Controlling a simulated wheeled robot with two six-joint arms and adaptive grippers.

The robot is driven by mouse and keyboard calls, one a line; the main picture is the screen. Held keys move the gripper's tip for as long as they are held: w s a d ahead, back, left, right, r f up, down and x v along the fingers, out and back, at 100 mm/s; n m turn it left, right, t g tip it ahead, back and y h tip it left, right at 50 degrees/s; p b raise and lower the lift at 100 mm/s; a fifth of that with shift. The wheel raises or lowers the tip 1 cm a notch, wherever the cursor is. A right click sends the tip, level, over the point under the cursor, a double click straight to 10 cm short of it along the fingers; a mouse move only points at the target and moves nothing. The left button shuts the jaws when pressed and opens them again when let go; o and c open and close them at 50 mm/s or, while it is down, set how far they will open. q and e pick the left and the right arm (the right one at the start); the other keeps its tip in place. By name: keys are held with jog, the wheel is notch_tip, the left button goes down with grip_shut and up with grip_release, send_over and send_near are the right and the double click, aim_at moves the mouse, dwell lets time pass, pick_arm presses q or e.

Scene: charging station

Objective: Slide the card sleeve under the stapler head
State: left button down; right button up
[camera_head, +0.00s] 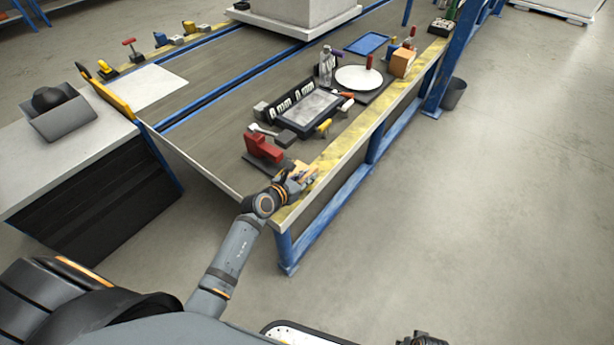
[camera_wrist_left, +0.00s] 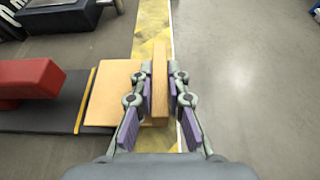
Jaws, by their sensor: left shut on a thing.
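The red stapler (camera_head: 263,148) stands near the front corner of the bench; its head (camera_wrist_left: 28,79) shows at the left of the left wrist view. It sits by a dark base plate (camera_wrist_left: 40,117) with a yellow line. The tan card sleeve (camera_wrist_left: 108,92) lies flat right of the stapler head, with its left edge near the yellow line and a gap to the head. My left gripper (camera_head: 297,181) is shut on the sleeve's upright tan part (camera_wrist_left: 160,82), one finger each side. My right gripper (camera_head: 424,340) seems to show only partly at the bottom edge.
A black-framed tray (camera_head: 305,110), a white disc (camera_head: 358,78), a bottle (camera_head: 326,66) and an orange box (camera_head: 401,62) stand further along the bench. The yellow-marked bench edge (camera_head: 345,142) runs beside my left gripper. Open floor (camera_head: 480,190) lies to the right.

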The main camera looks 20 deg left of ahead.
pick_arm(q)
jog(key=shift+a+p, duration=0.1)
jog(key=shift+p, duration=0.35)
dwell(0.6)
jog(key=shift+w+a+f+b, duration=0.25)
jog(key=shift+w+a+b, duration=0.3)
jog(key=shift+a, duration=0.6)
jog(key=shift+w+a+f+b, duration=0.3)
jog(key=shift+a+b, duration=0.35)
jog(key=shift+a, duration=0.55)
jog(key=shift+w+a+f+b, duration=0.25)
jog(key=shift+w+a+b, duration=0.3)
jog(key=shift+a, duration=0.6)
jog(key=c, duration=1.3)
grip_release()
jog(key=shift+s, duration=0.1)
jog(key=v, duration=1.1)
jog(key=shift+s+a+r, duration=0.1)
jog(key=shift+s+r, duration=0.1)
jog(key=shift+s, duration=0.3)
